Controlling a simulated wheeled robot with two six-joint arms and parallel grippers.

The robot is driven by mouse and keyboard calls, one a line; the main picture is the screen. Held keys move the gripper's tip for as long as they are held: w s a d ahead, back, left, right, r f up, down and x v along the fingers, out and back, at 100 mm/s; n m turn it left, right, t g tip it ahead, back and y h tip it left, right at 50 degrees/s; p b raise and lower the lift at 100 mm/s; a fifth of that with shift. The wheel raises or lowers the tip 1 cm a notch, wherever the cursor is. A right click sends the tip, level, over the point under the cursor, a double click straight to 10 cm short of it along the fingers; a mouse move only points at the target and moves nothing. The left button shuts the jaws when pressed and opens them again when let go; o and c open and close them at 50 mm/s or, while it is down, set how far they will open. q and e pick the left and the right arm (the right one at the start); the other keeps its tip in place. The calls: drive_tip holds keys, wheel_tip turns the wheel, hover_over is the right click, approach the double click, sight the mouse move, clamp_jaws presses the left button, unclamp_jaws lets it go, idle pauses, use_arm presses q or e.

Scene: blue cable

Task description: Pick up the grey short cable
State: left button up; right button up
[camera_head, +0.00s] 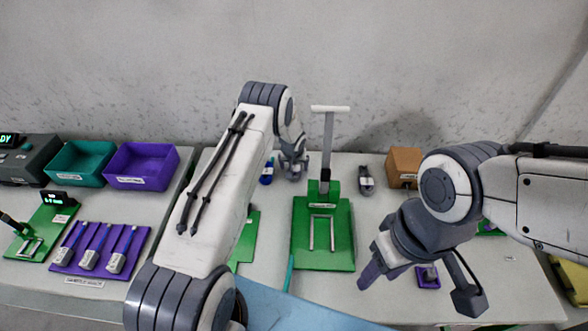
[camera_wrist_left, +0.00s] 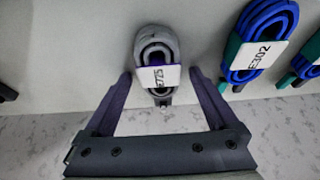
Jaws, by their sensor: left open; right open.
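A grey coiled cable (camera_wrist_left: 150,38) with a white label reading E725 lies on the table in the left wrist view. My left gripper (camera_wrist_left: 160,74) is open, with one finger on each side of the coil's near end and a gap on both sides. In the head view my left gripper (camera_head: 293,170) is over the back of the table and hides this cable. A second dark grey coil (camera_head: 366,179) with a pale label lies further right. My right gripper (camera_head: 419,287) is open and empty over the right part of the table.
Blue coiled cables (camera_wrist_left: 260,40) lie beside the grey one; one shows in the head view (camera_head: 267,173). A green stand (camera_head: 323,250) with a tall post is right of my left gripper. A brown box (camera_head: 403,167) stands at the back right.

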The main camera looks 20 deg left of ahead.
use_arm(q)
drive_tip(key=shift+f, duration=0.1)
clamp_jaws()
